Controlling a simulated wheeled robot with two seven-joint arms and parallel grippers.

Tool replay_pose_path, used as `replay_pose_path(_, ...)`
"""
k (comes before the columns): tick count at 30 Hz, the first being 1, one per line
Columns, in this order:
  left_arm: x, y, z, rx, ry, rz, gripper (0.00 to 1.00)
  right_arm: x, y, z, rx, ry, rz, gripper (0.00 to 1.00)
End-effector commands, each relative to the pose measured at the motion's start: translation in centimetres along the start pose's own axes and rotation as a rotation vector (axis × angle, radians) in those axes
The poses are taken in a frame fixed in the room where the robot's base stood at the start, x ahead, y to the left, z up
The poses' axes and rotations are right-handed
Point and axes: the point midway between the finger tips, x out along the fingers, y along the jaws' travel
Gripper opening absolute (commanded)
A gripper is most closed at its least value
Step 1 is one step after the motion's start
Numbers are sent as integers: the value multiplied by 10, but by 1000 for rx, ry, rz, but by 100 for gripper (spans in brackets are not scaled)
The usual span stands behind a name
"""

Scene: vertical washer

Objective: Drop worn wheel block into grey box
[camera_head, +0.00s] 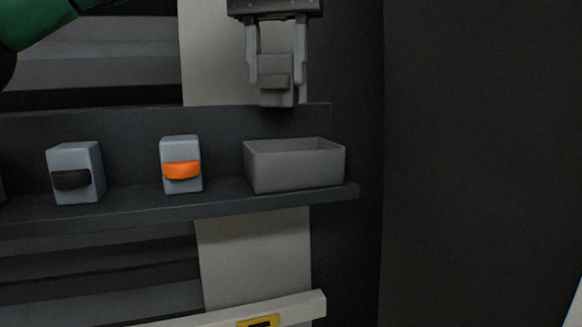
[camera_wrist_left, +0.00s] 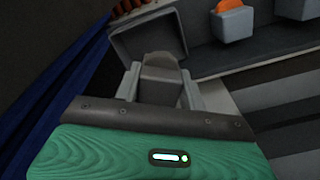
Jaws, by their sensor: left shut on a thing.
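My left gripper (camera_head: 277,84) points down and is shut on a grey block with a brownish-grey wheel, the worn wheel block (camera_head: 275,97). In the left wrist view the block (camera_wrist_left: 160,76) sits between the two fingers. The grey box (camera_head: 294,168) is an open-topped tray at the right end of the dark shelf. The held block is above the box, clear of its rim, in the head view. The box (camera_wrist_left: 124,45) also shows beyond the block in the left wrist view. My right gripper is not in view.
On the dark shelf (camera_head: 230,200), a block with an orange wheel (camera_head: 181,165) stands left of the box, and a block with a black wheel (camera_head: 76,174) stands further left. A dark back panel rises behind them. A pale rail (camera_head: 300,306) runs below.

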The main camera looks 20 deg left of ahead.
Motion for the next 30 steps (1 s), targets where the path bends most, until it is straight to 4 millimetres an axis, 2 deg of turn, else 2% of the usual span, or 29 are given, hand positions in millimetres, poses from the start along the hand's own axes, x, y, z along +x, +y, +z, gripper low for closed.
replay_pose_path(1, 10, 1, -1, 6, -14, -4, 4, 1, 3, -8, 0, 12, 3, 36)
replay_pose_path(2, 13, 1, -1, 6, -15, -6, 0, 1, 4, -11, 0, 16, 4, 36)
replay_pose_path(4, 18, 1, -1, 6, -16, -7, 0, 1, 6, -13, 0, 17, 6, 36)
replay_pose_path(12, 24, 0, -1, 2, -9, -6, 0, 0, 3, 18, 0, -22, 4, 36)
replay_pose_path(18, 23, 0, -1, 1, -8, -5, 0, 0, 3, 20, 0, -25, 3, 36)
replay_pose_path(19, 23, 0, -1, 1, -8, -5, 47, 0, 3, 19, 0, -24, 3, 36)
replay_pose_path(22, 23, 0, -1, 1, -8, -5, 67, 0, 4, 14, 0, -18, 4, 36)
replay_pose_path(30, 22, 1, 0, 2, -8, -5, 67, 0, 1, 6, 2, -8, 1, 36)
